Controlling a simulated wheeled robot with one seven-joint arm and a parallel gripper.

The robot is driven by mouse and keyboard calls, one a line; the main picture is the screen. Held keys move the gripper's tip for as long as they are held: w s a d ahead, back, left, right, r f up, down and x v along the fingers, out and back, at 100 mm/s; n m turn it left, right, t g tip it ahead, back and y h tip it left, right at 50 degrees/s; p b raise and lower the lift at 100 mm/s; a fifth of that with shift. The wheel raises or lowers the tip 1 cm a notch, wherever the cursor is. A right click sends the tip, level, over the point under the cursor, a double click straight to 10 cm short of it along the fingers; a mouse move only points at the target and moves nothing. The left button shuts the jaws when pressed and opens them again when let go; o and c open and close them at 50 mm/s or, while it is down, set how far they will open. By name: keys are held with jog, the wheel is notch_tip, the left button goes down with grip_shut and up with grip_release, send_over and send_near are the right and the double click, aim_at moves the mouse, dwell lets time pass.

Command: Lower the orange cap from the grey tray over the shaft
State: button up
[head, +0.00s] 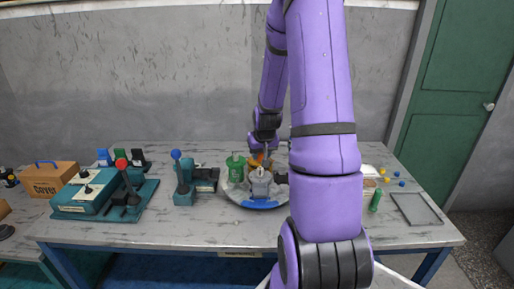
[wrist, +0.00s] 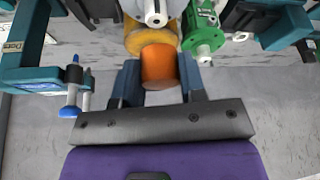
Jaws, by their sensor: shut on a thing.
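The orange cap (wrist: 159,68) is between the two fingers of my gripper (wrist: 160,82) in the wrist view, and the gripper is shut on it. In the head view my gripper (head: 264,142) is over the back of the round plate, with only a bit of orange showing below it. A yellow part (wrist: 143,38) is right beyond the cap in the wrist view; I cannot tell whether they touch. A grey motor part (head: 260,186) stands on the plate in front. I cannot make out the shaft for certain. The grey tray (head: 416,221) at the right looks empty.
A green part (head: 235,168) stands on the round plate (head: 238,199), close beside the cap in the wrist view. A blue-knobbed lever unit (head: 183,180) is left of the plate. A green cylinder (head: 375,200) stands at the right. The table front is clear.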

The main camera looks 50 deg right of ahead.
aim_at(261, 169)
jog(key=shift+f, duration=1.8)
jog(key=shift+f, duration=0.1)
jog(key=shift+f, duration=0.5)
jog(key=o, duration=1.4)
jog(key=shift+o, duration=0.2)
jog(key=shift+r, duration=0.1)
jog(key=shift+r, duration=3.4)
